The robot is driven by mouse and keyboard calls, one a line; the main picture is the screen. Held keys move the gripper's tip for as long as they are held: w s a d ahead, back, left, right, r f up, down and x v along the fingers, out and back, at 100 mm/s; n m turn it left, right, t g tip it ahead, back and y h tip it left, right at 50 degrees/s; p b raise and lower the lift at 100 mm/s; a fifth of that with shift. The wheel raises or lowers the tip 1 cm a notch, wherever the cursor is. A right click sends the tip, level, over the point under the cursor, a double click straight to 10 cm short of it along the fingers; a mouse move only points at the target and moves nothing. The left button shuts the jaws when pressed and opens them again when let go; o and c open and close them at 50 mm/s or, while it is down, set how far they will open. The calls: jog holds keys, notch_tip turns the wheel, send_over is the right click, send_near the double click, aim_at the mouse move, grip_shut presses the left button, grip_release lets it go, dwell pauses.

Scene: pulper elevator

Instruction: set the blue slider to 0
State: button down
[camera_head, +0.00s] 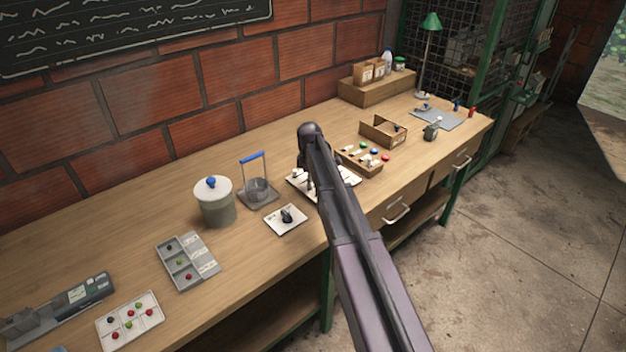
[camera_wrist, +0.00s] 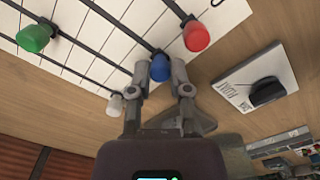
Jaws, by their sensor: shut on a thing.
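The white slider panel (camera_wrist: 120,35) fills the upper left of the wrist view, with dark tracks and thin scale lines; no numbers are readable. The blue slider knob (camera_wrist: 160,68) sits near the panel's lower right edge, between the fingertips of my gripper (camera_wrist: 160,75). My gripper is shut on this knob. The red knob (camera_wrist: 196,36) is just up and right of it, the white knob (camera_wrist: 116,104) down and left, and the green knob (camera_wrist: 34,38) far left. In the head view my arm covers much of the panel (camera_head: 350,177) and hides the blue knob.
A small plate with a black dial (camera_head: 287,216) lies left of the panel; it also shows in the wrist view (camera_wrist: 267,91). A wooden tray with coloured knobs (camera_head: 362,159) stands close behind. A lidded pot (camera_head: 214,202) and a blue-handled device (camera_head: 257,185) stand left.

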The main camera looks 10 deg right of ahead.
jog(key=c, duration=0.5)
grip_release()
jog(key=shift+s+a+f, duration=0.1)
jog(key=shift+a, duration=0.15)
jog(key=shift+c, duration=0.2)
jog(key=shift+d, duration=0.1)
